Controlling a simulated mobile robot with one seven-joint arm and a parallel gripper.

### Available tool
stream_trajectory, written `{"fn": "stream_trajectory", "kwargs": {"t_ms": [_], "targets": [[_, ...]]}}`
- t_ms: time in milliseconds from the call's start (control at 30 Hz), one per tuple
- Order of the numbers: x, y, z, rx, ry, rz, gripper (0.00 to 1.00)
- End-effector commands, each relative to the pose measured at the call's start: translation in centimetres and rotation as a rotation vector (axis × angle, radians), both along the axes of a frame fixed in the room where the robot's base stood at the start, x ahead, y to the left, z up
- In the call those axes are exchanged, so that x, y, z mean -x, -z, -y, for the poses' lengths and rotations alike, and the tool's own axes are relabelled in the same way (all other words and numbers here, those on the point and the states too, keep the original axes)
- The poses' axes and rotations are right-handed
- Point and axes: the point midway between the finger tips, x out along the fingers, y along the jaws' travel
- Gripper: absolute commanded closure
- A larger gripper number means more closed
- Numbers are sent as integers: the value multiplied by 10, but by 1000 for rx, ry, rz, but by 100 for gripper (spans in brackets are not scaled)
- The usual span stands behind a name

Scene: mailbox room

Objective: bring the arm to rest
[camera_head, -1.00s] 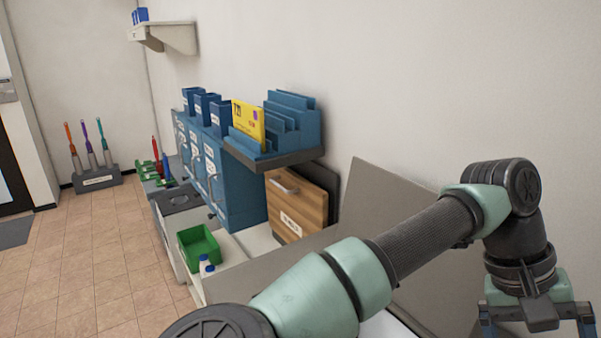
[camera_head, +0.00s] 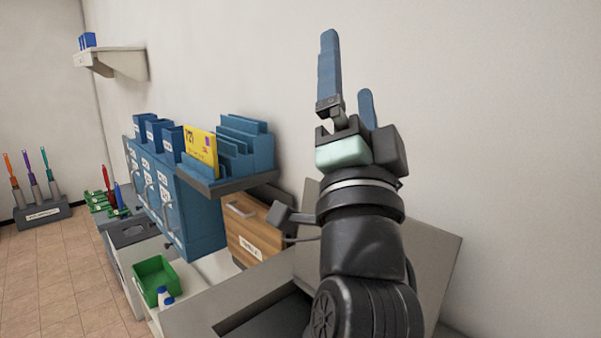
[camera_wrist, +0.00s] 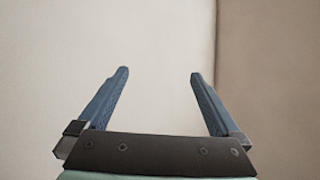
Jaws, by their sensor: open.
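My gripper (camera_head: 347,75) points upward in front of the bare wall, in the right half of the head view. Its two blue fingers stand apart with nothing between them. In the wrist view my gripper (camera_wrist: 160,95) is open and empty, with plain wall and a wall corner beyond the fingers. My forearm and wrist rise from the bottom of the head view and hide part of a grey panel behind them.
A blue sorter (camera_head: 245,145) with a yellow card (camera_head: 200,150) stands on a shelf left of my arm. Below are blue mailboxes (camera_head: 175,195), a wooden door (camera_head: 250,230) and a green bin (camera_head: 155,280). A wall shelf (camera_head: 110,62) is at upper left.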

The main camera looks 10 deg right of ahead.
Motion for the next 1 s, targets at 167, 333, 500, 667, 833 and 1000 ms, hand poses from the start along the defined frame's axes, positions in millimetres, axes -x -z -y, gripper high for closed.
{"fn": "stream_trajectory", "kwargs": {"t_ms": [167,333,500,667,833,1000], "targets": [[-19,86,-65,410,96,-376,0],[-14,152,-98,700,133,-608,0],[3,210,-119,954,136,-795,0],[15,136,-117,911,234,-588,0],[44,63,-118,866,336,-365,0],[91,-8,-118,811,440,-125,0]]}}
